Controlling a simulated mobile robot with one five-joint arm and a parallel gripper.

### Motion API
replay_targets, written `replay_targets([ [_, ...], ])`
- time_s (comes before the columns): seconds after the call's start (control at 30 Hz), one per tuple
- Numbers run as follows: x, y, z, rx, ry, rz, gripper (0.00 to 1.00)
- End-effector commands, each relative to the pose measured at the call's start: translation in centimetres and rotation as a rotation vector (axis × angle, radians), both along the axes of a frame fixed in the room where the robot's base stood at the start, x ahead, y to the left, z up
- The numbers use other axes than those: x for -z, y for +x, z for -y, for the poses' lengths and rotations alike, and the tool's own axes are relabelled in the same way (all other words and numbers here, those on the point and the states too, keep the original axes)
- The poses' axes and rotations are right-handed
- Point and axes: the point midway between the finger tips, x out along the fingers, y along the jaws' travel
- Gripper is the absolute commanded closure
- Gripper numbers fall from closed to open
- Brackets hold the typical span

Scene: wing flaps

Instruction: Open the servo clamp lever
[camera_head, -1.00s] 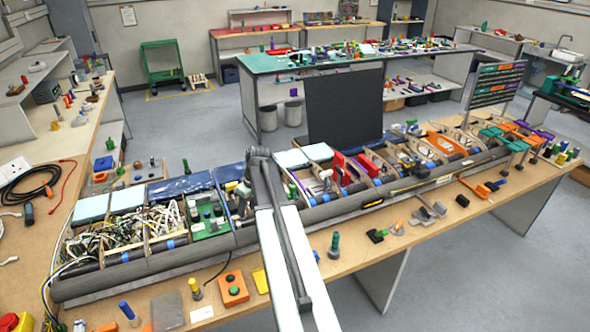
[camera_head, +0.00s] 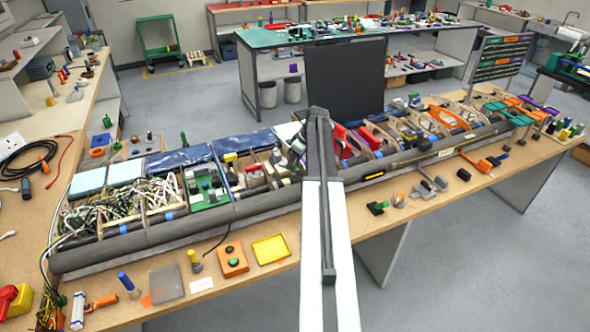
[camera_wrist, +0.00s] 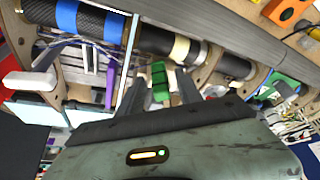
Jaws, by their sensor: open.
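My gripper (camera_wrist: 158,84) is open in the wrist view, with its dark fingers pointing into a bay of the wing flap (camera_wrist: 228,66). A small ridged green block (camera_wrist: 160,74) shows between the fingers; I cannot tell whether it is the servo clamp lever, or whether the fingers touch it. In the head view, the wing flap (camera_head: 180,234) lies along the bench as a long grey edge with open ribbed bays behind it. My arm reaches over the middle of the flap, and the fingertips cannot be made out there. I cannot identify the servo clamp lever for certain.
Red parts (camera_head: 358,142) stand in a bay just right of my arm. A black panel (camera_head: 344,78) stands behind the flap. An orange button box (camera_head: 233,261) and a yellow tray (camera_head: 270,248) lie in front, left of my arm. Loose wires (camera_head: 128,200) fill the left bays.

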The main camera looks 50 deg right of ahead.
Motion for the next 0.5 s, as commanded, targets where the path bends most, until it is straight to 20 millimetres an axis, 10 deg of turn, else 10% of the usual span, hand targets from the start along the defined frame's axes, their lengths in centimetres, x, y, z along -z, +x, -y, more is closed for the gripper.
replay_targets([
  [0.33, 1.27, 0.58, -0.14, 0.0, 0.0, 0.0, 0.58],
  [0.5, 1.27, 0.58, -0.17, -0.001, 0.0, 0.0, 1.0],
])
